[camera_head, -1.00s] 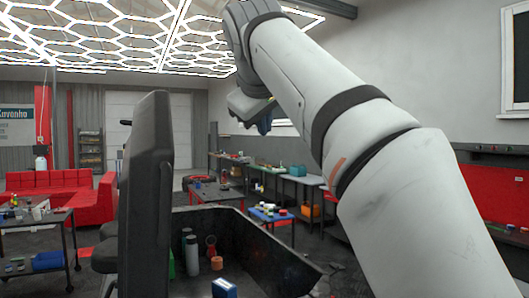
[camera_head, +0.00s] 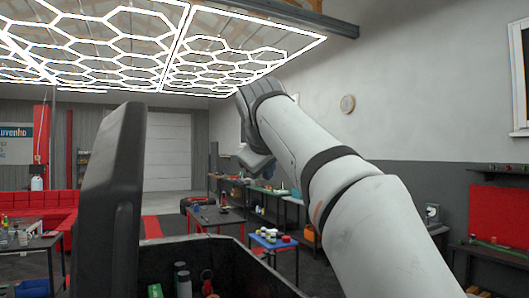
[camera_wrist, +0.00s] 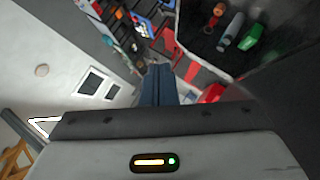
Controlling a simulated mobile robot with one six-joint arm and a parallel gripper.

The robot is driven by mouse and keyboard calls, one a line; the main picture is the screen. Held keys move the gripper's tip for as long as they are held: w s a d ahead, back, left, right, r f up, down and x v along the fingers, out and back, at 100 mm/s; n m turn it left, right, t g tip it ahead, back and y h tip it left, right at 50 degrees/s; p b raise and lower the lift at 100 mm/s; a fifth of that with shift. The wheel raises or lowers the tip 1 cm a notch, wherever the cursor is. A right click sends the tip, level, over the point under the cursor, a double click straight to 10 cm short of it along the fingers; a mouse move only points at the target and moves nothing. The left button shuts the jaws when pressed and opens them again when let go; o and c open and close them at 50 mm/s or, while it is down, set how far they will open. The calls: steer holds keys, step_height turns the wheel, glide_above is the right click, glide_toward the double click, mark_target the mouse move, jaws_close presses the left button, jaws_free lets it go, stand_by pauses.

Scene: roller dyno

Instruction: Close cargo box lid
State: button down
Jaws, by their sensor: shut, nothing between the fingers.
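The cargo box (camera_head: 222,262) is a dark open box at the bottom of the head view. Its lid (camera_head: 112,195) stands raised, nearly upright, as a thick dark panel on the left. The open box interior also shows at the upper right of the wrist view (camera_wrist: 275,62). My gripper shows in the wrist view (camera_wrist: 158,70) as two bluish fingers closed together with nothing between them. In the head view, my arm reaches up from the lower right, and the gripper end is to the right of the lid and apart from it. The fingertips are hard to make out there.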

steer(key=f, duration=0.1)
steer(key=w+d+f, duration=0.1)
steer(key=d+f, duration=0.1)
steer(key=f, duration=0.1)
steer(key=shift+w+d+b, duration=0.2)
steer(key=shift+w+b, duration=0.1)
steer(key=shift+w, duration=0.05)
stand_by(1.4)
